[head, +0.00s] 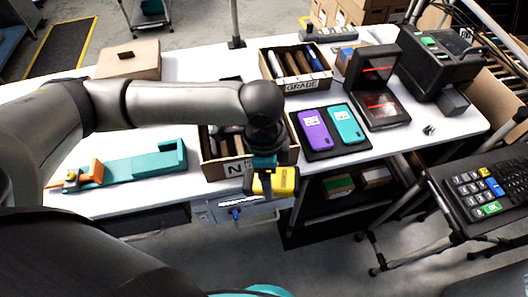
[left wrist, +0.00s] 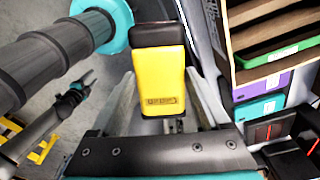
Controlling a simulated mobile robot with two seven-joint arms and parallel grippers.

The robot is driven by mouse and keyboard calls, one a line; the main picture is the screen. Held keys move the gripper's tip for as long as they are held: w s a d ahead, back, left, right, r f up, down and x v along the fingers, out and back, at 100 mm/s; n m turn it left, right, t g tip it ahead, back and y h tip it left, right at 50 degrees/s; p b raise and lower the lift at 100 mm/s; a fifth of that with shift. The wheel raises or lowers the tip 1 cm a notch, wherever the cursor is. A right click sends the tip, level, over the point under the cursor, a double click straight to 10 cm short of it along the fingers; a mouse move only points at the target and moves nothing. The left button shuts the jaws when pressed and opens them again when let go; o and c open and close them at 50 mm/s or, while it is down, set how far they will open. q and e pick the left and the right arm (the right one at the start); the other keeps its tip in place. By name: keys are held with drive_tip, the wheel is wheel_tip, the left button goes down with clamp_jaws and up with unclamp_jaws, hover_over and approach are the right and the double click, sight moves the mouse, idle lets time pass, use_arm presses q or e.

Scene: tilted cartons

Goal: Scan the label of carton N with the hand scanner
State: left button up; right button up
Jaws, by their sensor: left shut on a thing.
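My left gripper (head: 268,165) reaches over the front of the table and is shut on a yellow and black hand scanner (head: 274,182). In the left wrist view the scanner (left wrist: 163,85) sits between the two fingers of the left gripper (left wrist: 163,105). Carton N (head: 216,174) is an open brown carton with items inside, at the table's front edge behind the scanner. Its letter N shows on the front; my arm and the scanner hide much of it. What looks like my right gripper (left wrist: 84,84) is small at the left of the left wrist view; its jaws are unclear.
A carton marked GRADE (head: 300,85) stands behind. Purple and teal devices lie on a black tray (head: 325,154) to the right, near a black box with a red-lit panel (head: 382,107). A teal fixture (head: 135,167) lies left. A keypad (head: 478,190) stands front right.

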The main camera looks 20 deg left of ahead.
sight(275, 192)
use_arm(q)
drive_tip(key=s+d+f+m+g+p, duration=0.1)
drive_tip(key=s+d+m+p, duration=0.25)
drive_tip(key=m, duration=0.35)
drive_tip(key=s+d+f+m+p, duration=0.1)
drive_tip(key=s+d+m+p, duration=0.1)
drive_tip(key=s+m+p, duration=0.4)
drive_tip(key=w+a+f+m+b, duration=0.1)
drive_tip(key=w+a+b, duration=0.2)
drive_tip(key=w+b, duration=0.2)
drive_tip(key=shift+w+f, duration=0.35)
drive_tip(key=shift+w, duration=0.1)
wheel_tip(275, 192, up, 5)
drive_tip(key=p, duration=0.5)
drive_tip(key=shift+r, duration=0.1)
